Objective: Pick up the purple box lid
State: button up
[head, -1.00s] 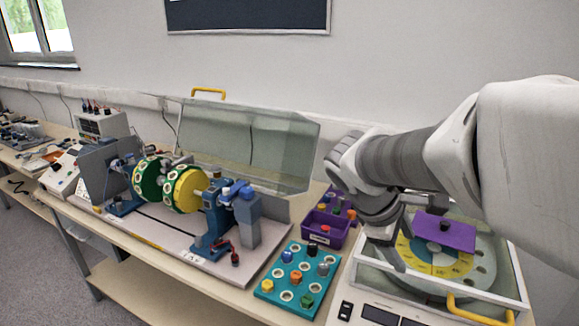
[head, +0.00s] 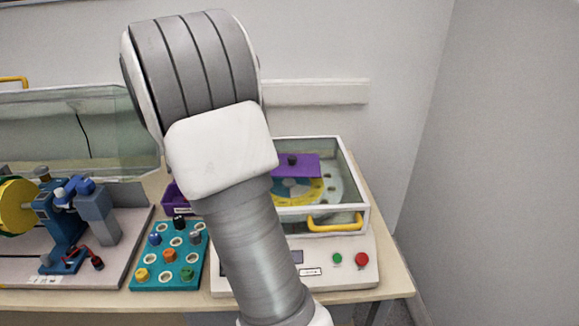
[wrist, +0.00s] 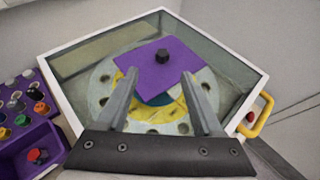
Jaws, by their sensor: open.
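The purple box lid (head: 297,165) is a flat purple plate with a black knob, lying over the yellow and grey disc inside the white-framed glass case on the right of the bench. In the wrist view the purple lid (wrist: 158,65) is ahead of my gripper (wrist: 158,78), with its black knob beyond and between the two fingers. My gripper is open, with nothing between its fingers that I can see held. The fingertips overlap the lid's near edge in the picture; I cannot tell their height above it. In the head view my arm hides the gripper.
The white case frame (wrist: 57,105) surrounds the disc, with a yellow handle (head: 335,222) at its front. A purple box (wrist: 30,150) with knobs stands left of the case. A teal tray (head: 140,262) with coloured pegs and a blue and yellow rotor machine (head: 62,230) are further left.

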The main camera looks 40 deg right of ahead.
aim_at(290, 159)
jog(key=x, duration=0.4)
jog(key=shift+d+f, duration=0.2)
jog(key=shift+d, duration=0.15)
jog(key=x, duration=0.4)
jog(key=shift+s+d+f+b, duration=0.1)
jog(key=shift+s+d+b, duration=0.2)
jog(key=shift+b, duration=0.05)
jog(key=shift+w+d+f, duration=0.1)
jog(key=shift+d, duration=0.2)
grip_shut()
